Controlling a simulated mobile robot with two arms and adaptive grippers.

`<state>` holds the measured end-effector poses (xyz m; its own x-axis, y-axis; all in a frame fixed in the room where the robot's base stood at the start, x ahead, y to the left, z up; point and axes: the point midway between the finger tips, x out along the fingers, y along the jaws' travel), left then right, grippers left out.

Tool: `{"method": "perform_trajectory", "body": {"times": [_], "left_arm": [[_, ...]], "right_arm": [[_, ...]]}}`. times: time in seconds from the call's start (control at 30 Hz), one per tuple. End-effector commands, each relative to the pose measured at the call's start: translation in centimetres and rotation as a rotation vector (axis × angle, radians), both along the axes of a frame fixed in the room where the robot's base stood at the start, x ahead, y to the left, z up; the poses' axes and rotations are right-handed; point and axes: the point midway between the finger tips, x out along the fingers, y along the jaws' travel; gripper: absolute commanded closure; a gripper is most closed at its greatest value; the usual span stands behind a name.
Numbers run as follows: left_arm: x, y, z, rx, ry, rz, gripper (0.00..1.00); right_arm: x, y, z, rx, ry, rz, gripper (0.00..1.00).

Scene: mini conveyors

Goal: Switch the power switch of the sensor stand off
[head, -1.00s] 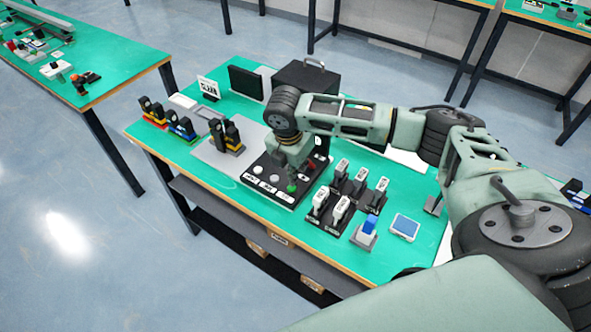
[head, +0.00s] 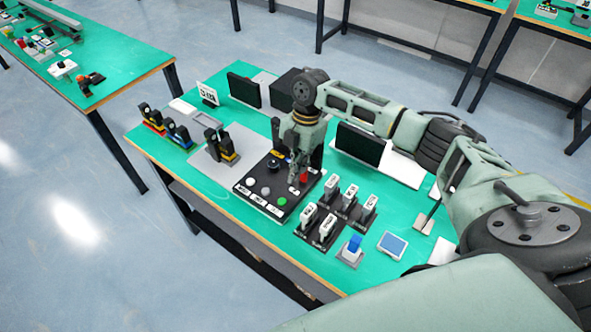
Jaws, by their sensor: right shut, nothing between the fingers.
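A black control panel (head: 240,187) lies near the middle of the green table. It carries a dark knob (head: 273,165), pale buttons (head: 265,192), a green button (head: 282,202) and a red button (head: 304,178). My right gripper (head: 297,181) points down over the panel's right part, close beside the red button. It is shut and empty; I cannot tell whether it touches the panel. I cannot make out which item is the sensor stand or its power switch. Part of the panel behind the gripper is hidden. My left gripper is not in view.
Several black holders with white-topped modules (head: 331,187) stand right of the panel. A blue-topped block (head: 353,245) and a blue-faced pad (head: 393,245) lie further right. Dark stands with coloured parts (head: 222,150) are at left. A black screen (head: 360,146) stands behind my arm.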

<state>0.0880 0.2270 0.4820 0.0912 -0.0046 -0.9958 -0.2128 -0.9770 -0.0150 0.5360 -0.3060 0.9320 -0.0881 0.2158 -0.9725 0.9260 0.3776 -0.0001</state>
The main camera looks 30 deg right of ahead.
Motion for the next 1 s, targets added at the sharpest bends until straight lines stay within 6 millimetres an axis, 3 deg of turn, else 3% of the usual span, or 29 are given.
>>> {"method": "perform_trajectory", "body": {"times": [0.43,1.0], "left_arm": [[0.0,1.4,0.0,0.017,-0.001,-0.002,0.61],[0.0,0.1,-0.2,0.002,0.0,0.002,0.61]], "right_arm": [[1.5,-3.5,1.0,-0.003,-0.003,0.003,1.0],[2.2,-5.0,0.9,-0.004,-0.004,0.006,1.0]]}}
